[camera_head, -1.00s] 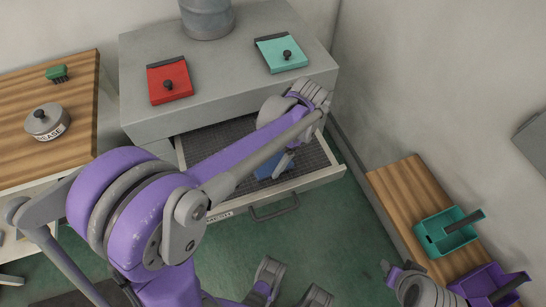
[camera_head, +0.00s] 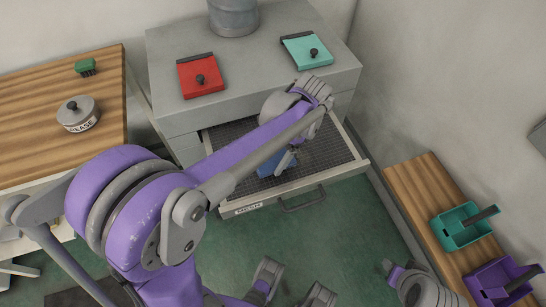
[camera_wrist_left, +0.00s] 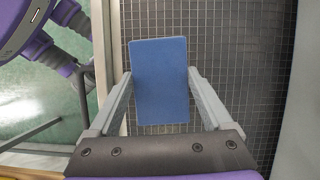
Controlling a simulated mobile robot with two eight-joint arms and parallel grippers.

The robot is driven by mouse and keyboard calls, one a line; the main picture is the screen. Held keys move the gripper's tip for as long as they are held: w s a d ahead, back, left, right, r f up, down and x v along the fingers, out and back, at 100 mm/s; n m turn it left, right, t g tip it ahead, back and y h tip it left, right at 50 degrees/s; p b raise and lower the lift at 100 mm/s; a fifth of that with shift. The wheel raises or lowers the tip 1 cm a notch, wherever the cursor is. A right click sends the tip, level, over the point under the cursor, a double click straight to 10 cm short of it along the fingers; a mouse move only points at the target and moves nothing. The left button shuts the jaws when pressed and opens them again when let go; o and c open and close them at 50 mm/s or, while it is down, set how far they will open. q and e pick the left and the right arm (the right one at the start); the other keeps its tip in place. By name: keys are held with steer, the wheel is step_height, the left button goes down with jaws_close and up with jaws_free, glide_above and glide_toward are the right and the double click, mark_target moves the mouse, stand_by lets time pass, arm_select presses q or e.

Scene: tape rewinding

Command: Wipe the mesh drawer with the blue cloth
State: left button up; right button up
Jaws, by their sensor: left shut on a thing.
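The mesh drawer (camera_head: 325,150) is pulled out of the grey cabinet, with a dark wire-mesh floor and a pale frame. My left gripper (camera_head: 288,160) reaches down into it and is shut on the blue cloth (camera_head: 268,168). My forearm hides part of the drawer and cloth. In the left wrist view, the blue cloth (camera_wrist_left: 160,75) is a flat rectangle between the two fingers of my left gripper (camera_wrist_left: 160,88), over the mesh floor (camera_wrist_left: 235,60). Whether the cloth touches the mesh is hard to tell.
A grease tin (camera_head: 78,113) and green brush (camera_head: 86,67) are on the left table. Teal (camera_head: 458,229) and purple (camera_head: 495,282) dustpan-like trays lie at right.

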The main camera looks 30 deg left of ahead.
mark_target(276, 158)
arm_select(q)
steer(key=shift+p+v, duration=0.55)
steer(key=shift+v, duration=0.4)
steer(key=shift+s+a+r+p, duration=0.1)
steer(key=shift+r+p, duration=0.55)
steer(key=shift+r, duration=0.35)
steer(key=shift+s+a+r+p, duration=0.1)
steer(key=shift+r+p, duration=0.55)
steer(key=shift+r, duration=0.3)
steer(key=shift+w+d, duration=0.1)
